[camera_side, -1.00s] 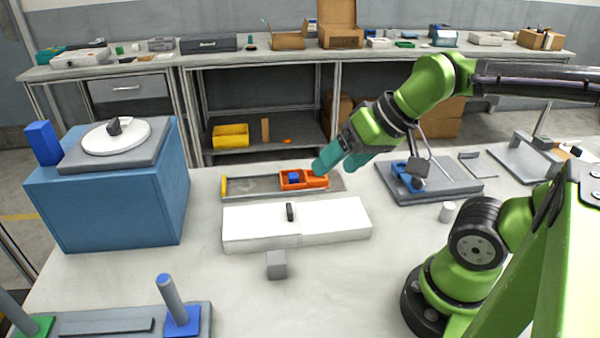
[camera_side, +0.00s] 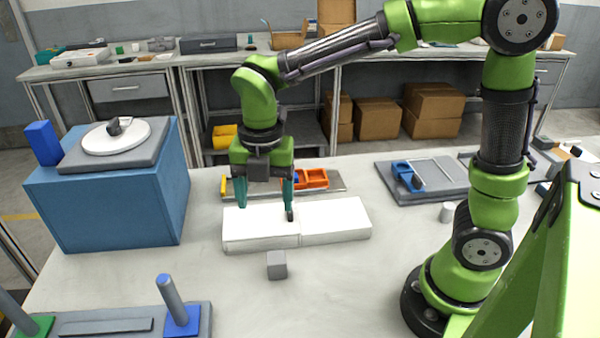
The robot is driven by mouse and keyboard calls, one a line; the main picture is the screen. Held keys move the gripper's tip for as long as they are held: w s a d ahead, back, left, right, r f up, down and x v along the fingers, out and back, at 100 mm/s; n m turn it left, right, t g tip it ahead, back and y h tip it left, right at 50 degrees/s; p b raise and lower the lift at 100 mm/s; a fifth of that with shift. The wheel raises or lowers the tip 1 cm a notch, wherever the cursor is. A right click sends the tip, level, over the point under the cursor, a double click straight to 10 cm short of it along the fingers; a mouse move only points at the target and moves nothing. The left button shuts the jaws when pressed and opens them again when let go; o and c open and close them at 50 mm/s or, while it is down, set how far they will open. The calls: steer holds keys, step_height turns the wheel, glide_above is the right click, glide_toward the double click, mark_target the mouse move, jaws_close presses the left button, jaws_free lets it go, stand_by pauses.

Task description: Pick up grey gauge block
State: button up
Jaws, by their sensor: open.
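The grey gauge block (camera_side: 277,265) is a small cube standing on the bench top, just in front of a long white box (camera_side: 335,222). My gripper (camera_side: 266,212) points down above the white box, behind and a little left of the block. Its teal fingers are spread apart with nothing between them. The right finger overlaps the dark handle (camera_side: 290,215) on the white box in the picture; I cannot tell whether they touch.
Behind the white box lies a grey tray with an orange holder (camera_side: 316,179). A blue cabinet (camera_side: 110,205) with a white disc stands at left. The bench right of the block is clear.

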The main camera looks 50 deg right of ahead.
steer(key=n, duration=0.2)
glide_above(276, 257)
steer(key=f, duration=1.1)
steer(key=shift+w+a+f, duration=0.2)
steer(key=shift+w, duration=0.1)
steer(key=f, duration=0.4)
steer(key=shift+s+d, duration=0.2)
steer(key=shift+s, duration=0.1)
steer(key=shift+f, duration=0.65)
steer(key=c, duration=1.1)
